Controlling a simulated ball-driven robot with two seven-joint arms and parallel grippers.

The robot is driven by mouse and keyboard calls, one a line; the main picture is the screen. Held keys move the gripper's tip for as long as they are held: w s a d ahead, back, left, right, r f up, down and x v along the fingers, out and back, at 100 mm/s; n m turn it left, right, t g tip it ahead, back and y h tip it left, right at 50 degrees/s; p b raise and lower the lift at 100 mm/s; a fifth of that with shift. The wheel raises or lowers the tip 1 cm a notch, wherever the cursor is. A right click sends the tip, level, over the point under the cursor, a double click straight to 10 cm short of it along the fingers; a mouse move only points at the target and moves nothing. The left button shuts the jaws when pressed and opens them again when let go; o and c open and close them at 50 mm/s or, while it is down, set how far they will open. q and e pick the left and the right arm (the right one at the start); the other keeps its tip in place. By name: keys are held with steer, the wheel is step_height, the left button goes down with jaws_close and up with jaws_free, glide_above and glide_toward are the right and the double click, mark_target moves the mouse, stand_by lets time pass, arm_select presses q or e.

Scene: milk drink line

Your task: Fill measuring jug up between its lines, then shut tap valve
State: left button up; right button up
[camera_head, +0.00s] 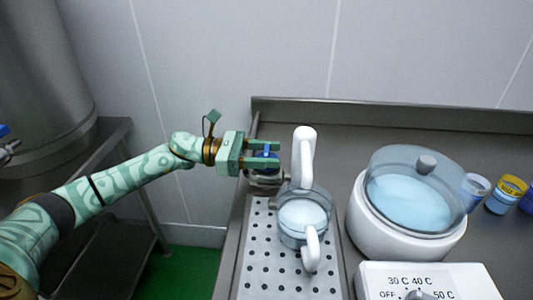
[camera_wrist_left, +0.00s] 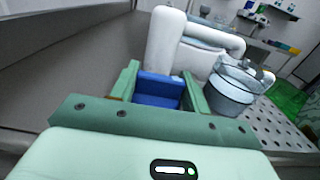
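The clear measuring jug (camera_head: 290,232) stands upright on the perforated drip tray, under the white spout (camera_head: 303,150), its handle toward me. It holds pale liquid; I cannot read its lines or the level against them. It also shows in the left wrist view (camera_wrist_left: 230,97). The tap valve has a blue handle (camera_wrist_left: 158,88), left of the spout in the head view. My left gripper (camera_head: 264,155) has its fingers on both sides of this handle and appears shut on it. Whether liquid is running from the spout is hard to tell. My right gripper is not in view.
The perforated drip tray (camera_head: 262,270) lies on the steel counter. Right of the jug stand a white round vat (camera_head: 375,225) with a clear lid and a control box (camera_head: 470,280) with a dial. Several small cups (camera_head: 500,200) stand at far right. A steel tank (camera_head: 40,70) is at left.

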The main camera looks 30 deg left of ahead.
arm_select(q)
steer(key=shift+c, duration=1)
steer(key=shift+r+t+p, duration=0.15)
steer(key=shift+t+p, duration=0.15)
steer(key=shift+p, duration=0.2)
steer(key=n+t+y+p, duration=0.3)
steer(key=p, duration=0.1)
steer(key=n+t+y+p, duration=0.3)
steer(key=p, duration=0.1)
steer(key=shift+s+r+n+t+y, duration=0.1)
steer(key=shift+r+n+t+y, duration=0.1)
steer(key=shift+n+t+y, duration=0.15)
steer(key=n+t+y+p, duration=0.1)
steer(key=y, duration=0.1)
steer(key=n+t+y+p, duration=0.1)
steer(key=shift+f+y+p, duration=0.2)
steer(key=shift+y+p, duration=0.15)
steer(key=shift+f+n+y+p, duration=0.1)
steer(key=shift+n+y+p, duration=0.25)
steer(key=shift+n+y, duration=0.35)
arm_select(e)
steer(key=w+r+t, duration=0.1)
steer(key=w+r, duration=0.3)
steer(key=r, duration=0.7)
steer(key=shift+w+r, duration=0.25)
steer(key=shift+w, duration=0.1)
arm_select(q)
steer(key=shift+t, duration=0.25)
steer(key=o, duration=1)
